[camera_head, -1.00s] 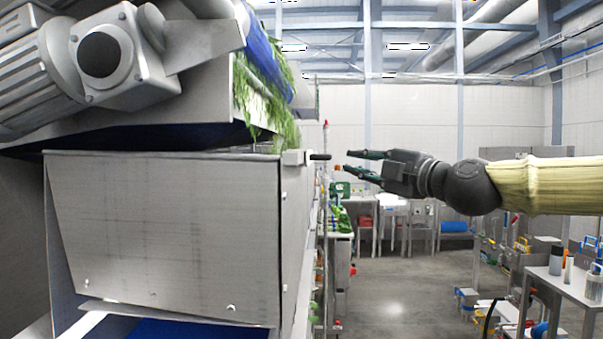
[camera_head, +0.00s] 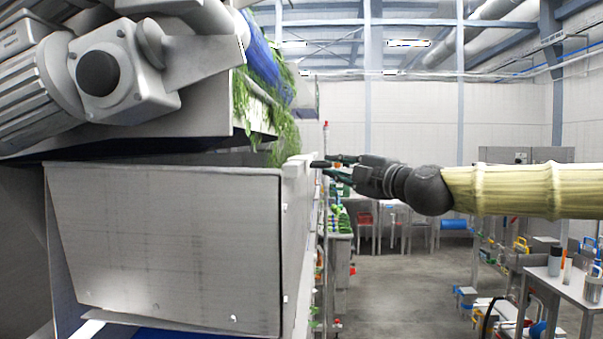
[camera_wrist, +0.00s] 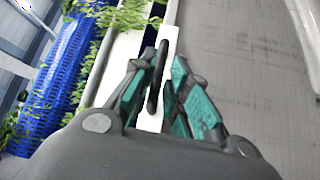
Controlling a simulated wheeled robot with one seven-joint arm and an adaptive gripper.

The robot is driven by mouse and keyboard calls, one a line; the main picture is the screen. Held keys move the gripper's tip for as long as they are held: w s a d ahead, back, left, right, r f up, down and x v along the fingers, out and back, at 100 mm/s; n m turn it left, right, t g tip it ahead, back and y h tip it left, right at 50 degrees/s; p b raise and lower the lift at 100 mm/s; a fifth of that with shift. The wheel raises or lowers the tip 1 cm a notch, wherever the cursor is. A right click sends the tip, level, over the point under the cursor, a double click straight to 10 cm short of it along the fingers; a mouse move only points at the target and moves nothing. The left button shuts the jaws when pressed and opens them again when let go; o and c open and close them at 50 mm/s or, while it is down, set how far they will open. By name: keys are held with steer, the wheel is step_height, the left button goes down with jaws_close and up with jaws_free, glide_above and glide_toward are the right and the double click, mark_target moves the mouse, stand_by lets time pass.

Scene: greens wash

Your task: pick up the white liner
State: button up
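The white liner (camera_head: 298,172) shows only as a pale edge at the right rim of the grey metal hopper; most of it is hidden. In the wrist view it is a white strip (camera_wrist: 128,58) running along the grey panel. A dark bar-shaped handle (camera_head: 319,164) sticks out from it to the right. My gripper (camera_head: 338,166) comes from the right, level with the handle. In the wrist view my gripper (camera_wrist: 162,88) is open, with a teal-padded finger on each side of the dark handle (camera_wrist: 158,75). I cannot tell whether either finger touches it.
The grey hopper panel (camera_head: 165,250) fills the lower left. A motor (camera_head: 120,75) and a blue belt (camera_head: 262,55) with hanging greens (camera_head: 280,125) are above it. A metal table (camera_head: 575,280) stands at the right. Open floor (camera_head: 405,290) lies between.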

steer(key=shift+p+x, duration=0.75)
steer(key=shift+x, duration=1.05)
jaws_close()
